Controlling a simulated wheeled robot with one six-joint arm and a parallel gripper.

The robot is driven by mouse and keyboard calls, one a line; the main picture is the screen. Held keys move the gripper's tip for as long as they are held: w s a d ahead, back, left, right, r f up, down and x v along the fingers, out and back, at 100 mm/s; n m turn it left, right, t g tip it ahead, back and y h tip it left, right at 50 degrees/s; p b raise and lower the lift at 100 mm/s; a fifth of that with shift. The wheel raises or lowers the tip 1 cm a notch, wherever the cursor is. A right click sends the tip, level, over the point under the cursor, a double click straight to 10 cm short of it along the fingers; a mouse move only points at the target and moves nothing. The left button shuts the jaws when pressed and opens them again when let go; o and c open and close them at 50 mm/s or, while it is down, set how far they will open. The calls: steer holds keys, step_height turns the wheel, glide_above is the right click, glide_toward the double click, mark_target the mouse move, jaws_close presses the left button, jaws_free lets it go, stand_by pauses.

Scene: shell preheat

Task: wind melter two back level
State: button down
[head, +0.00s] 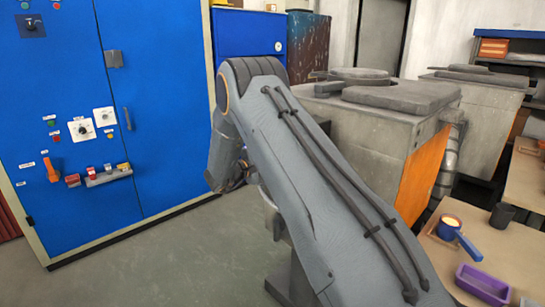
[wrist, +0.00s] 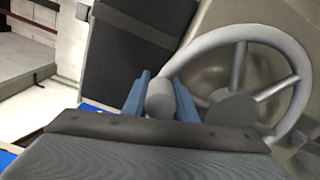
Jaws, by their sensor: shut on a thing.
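In the wrist view a grey spoked handwheel (wrist: 232,108) fills the right side, set against a dull grey-brown body. My gripper (wrist: 161,96) has its two blue fingers closed on a short grey cylindrical handle (wrist: 160,98) at the wheel's left rim. In the head view my arm crosses the middle and hides the wheel and most of my gripper. A grey melter (head: 380,125) with an orange side panel stands behind my arm. A second grey melter (head: 488,97) stands behind it to the right. I cannot tell which one is melter two.
A tall blue cabinet (head: 70,110) with switches and an orange lever (head: 50,169) stands at the left. At the lower right a bench (head: 455,270) carries a blue-handled ladle (head: 450,229), a purple tray (head: 482,284) and a dark cup (head: 502,214). Floor between cabinet and arm is clear.

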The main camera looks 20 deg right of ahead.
steer(key=shift+w+d+r, duration=0.1)
steer(key=shift+r, duration=0.15)
steer(key=c, duration=1.5)
jaws_free()
steer(key=shift+o, duration=0.2)
steer(key=shift+f, duration=0.1)
steer(key=shift+s+a+f, duration=0.1)
steer(key=shift+s+a, duration=0.1)
steer(key=shift+a, duration=0.35)
steer(key=b+v, duration=0.2)
steer(key=v, duration=0.4)
steer(key=shift+a, duration=0.35)
steer(key=shift+s, duration=0.2)
